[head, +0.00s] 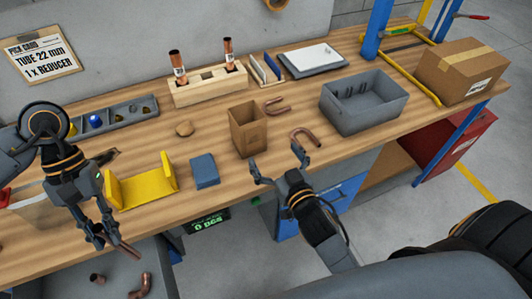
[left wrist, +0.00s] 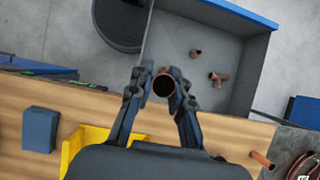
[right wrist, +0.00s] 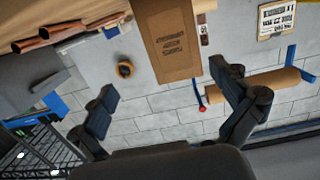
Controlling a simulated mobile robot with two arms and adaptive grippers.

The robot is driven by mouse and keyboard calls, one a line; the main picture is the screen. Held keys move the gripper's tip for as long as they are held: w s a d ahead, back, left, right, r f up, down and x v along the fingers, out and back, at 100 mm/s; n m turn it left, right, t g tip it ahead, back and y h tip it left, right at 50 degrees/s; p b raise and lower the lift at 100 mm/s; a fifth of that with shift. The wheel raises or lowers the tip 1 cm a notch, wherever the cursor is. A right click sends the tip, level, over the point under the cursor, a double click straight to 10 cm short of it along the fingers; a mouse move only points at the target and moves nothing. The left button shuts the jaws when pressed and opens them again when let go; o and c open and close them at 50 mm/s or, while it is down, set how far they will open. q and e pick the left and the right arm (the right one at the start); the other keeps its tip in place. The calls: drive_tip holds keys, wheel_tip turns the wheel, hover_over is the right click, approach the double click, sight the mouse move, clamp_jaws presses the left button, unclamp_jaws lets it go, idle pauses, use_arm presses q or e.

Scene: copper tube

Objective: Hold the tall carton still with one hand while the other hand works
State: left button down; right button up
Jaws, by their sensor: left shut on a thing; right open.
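The tall carton (head: 248,138) is an open-topped brown cardboard box, upright near the front of the bench. It also shows at the top of the right wrist view (right wrist: 168,42). My right gripper (head: 279,166) is open and empty, in front of the carton and a little to its right, apart from it. My left gripper (head: 108,238) is shut on a short copper tube (head: 125,246), off the bench's front edge at the left. In the left wrist view the tube's round open end (left wrist: 162,85) shows between the fingertips.
A grey bin (left wrist: 250,75) with copper fittings lies below the left gripper. A yellow cradle (head: 145,190) and blue block (head: 204,170) stand left of the carton. Copper bends (head: 306,138) and a grey tub (head: 366,120) are to its right, a wooden tube rack (head: 210,92) behind.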

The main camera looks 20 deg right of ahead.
sight(253, 132)
use_arm(q)
drive_tip(key=shift+s+r, duration=0.1)
drive_tip(key=shift+a+r, duration=0.1)
drive_tip(key=shift+r, duration=0.05)
drive_tip(key=shift+r+p, duration=0.95)
drive_tip(key=shift+p, duration=0.25)
use_arm(e)
drive_tip(key=shift+n+t+y, duration=0.3)
drive_tip(key=shift+t+y, duration=0.2)
drive_tip(key=shift+t, duration=0.1)
drive_tip(key=w+a, duration=0.1)
drive_tip(key=w, duration=0.2)
drive_tip(key=w+r, duration=0.1)
drive_tip(key=w, duration=0.3)
drive_tip(key=w+a, duration=0.1)
drive_tip(key=w, duration=0.3)
drive_tip(key=shift+a+r, duration=0.15)
drive_tip(key=shift+a, duration=0.15)
use_arm(q)
drive_tip(key=shift+r, duration=0.1)
use_arm(e)
drive_tip(key=shift+w, duration=0.75)
drive_tip(key=shift+c, duration=0.4)
drive_tip(key=c, duration=1.1)
